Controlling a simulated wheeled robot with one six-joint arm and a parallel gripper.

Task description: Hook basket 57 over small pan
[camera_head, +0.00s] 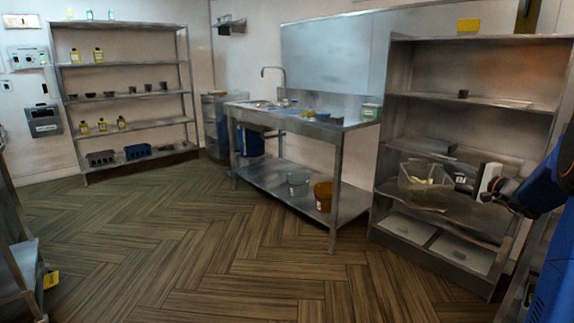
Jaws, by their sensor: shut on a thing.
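My blue arm comes in from the right edge, and my gripper (497,194) is at its end, in front of the right-hand shelf unit. A basket (425,183) with see-through sides and pale yellow pieces inside is just left of it, level and upright. Dark parts with small white markings lie between the basket and my gripper; the number is too small to read. My gripper is shut, seemingly on the basket's handle, though the grip is small and partly hidden. I cannot make out the small pan in this view.
A steel sink table (345,125) stands in the middle, with a brown bucket (323,196) and a grey bucket (298,183) on its lower shelf. The right shelf unit (388,110) is close behind the basket. A rack (125,94) stands far left. The wooden floor (220,240) is clear.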

